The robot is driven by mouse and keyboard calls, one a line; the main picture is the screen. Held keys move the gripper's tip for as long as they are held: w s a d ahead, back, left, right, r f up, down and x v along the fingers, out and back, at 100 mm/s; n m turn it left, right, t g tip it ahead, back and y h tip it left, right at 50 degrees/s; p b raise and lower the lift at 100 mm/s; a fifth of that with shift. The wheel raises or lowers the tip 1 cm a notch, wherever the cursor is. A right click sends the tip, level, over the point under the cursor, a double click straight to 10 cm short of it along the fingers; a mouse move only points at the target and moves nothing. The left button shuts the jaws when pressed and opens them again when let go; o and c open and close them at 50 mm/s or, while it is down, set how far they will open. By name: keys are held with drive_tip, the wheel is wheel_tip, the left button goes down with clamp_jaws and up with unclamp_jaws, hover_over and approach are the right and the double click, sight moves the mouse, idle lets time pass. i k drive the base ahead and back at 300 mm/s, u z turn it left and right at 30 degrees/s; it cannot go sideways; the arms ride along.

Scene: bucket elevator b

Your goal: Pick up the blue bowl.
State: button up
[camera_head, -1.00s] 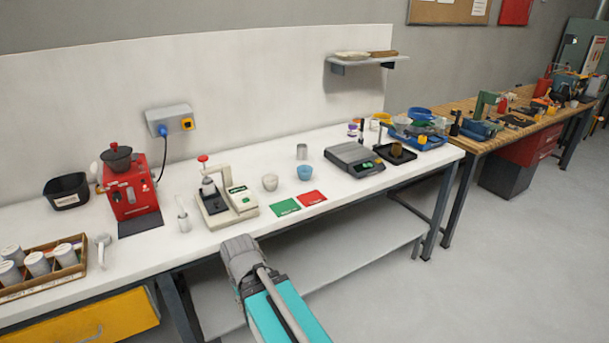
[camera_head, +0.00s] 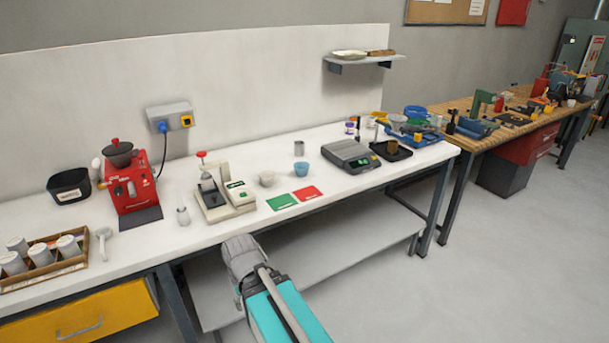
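A blue bowl (camera_head: 416,112) sits at the far right end of the white bench, near the wall, behind the blue tool tray. It is small in the head view and partly hidden by things in front. A lighter blue cup-like vessel (camera_head: 301,170) stands nearer, at mid-bench, behind the red card. My arm reaches in from the bottom centre, in front of the bench edge, well away from both. Only its grey and teal links show; my gripper is not visible.
A scale (camera_head: 350,157), a dark tray (camera_head: 391,152) with an olive cup, and a blue tray (camera_head: 412,136) crowd the bench's right end. A yellow bowl (camera_head: 379,118) is left of the blue bowl. A white press (camera_head: 223,198) stands mid-bench. Floor to the right is clear.

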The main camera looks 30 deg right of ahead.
sight(302, 167)
drive_tip(key=k, duration=1.2)
drive_tip(key=z, duration=0.4)
drive_tip(key=i, duration=0.9)
drive_tip(key=z, duration=0.45)
drive_tip(key=i, duration=1.5)
drive_tip(key=u, duration=0.8)
